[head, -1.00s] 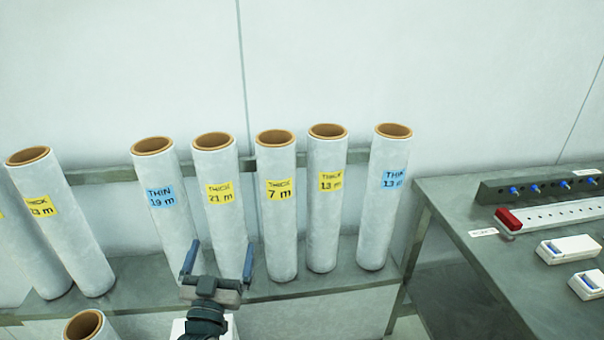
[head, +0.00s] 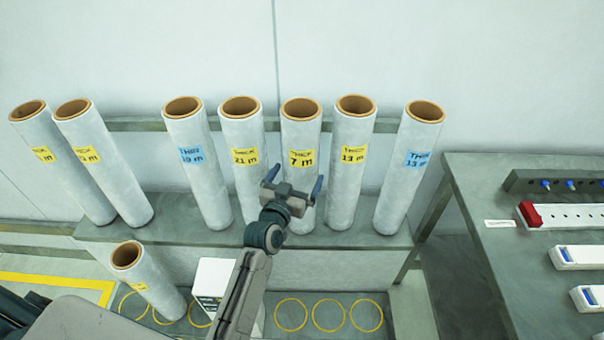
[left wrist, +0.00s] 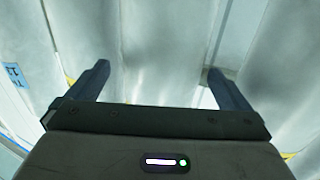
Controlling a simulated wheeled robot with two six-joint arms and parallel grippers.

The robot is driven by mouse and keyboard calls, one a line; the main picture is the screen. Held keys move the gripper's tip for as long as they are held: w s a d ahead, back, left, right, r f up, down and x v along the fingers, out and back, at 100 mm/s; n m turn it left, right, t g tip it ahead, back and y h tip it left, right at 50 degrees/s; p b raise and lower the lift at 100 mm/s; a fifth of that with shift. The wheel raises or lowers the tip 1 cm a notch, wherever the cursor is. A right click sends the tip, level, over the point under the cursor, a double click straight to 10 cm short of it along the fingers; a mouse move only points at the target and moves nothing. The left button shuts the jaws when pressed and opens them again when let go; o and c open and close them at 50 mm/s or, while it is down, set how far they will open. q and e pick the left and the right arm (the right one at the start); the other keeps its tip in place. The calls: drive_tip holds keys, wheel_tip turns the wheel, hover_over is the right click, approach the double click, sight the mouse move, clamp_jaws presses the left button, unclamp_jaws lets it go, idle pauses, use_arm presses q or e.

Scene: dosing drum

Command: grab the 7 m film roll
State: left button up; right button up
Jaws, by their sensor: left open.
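The 7 m film roll (head: 301,135) is a white upright tube with a brown core and a yellow "THICK 7 m" label. It stands on the grey shelf between the 21 m roll (head: 241,120) and the yellow-labelled 13 m roll (head: 353,130). My left gripper (head: 296,178) is open and empty in front of the roll's lower half, its fingers to either side in the picture. In the left wrist view, a white roll surface (left wrist: 160,40) shows beyond and between the open fingers (left wrist: 158,68). Whether they touch it cannot be told. My right gripper is out of view.
Neighbouring rolls stand close, including blue-labelled 19 m (head: 200,180) and 13 m (head: 408,185) ones. Two more lean at far left, and a shorter roll (head: 150,280) stands lower in front. A bench (head: 480,200) with devices is at right. Yellow floor rings (head: 328,316) are empty.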

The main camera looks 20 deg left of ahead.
use_arm(q)
drive_tip(key=w, duration=0.1)
drive_tip(key=w+p, duration=0.1)
drive_tip(key=w, duration=0.1)
drive_tip(key=shift+w+a+r, duration=0.1)
drive_tip(key=shift+w+r, duration=0.15)
drive_tip(key=shift+w, duration=0.1)
drive_tip(key=shift+w+f+p, duration=0.2)
drive_tip(key=shift+w+p, duration=0.1)
drive_tip(key=shift+w, duration=0.25)
drive_tip(key=shift+s, duration=0.1)
drive_tip(key=c, duration=1.3)
drive_tip(key=shift+r, duration=0.15)
drive_tip(key=shift+c, duration=1.2)
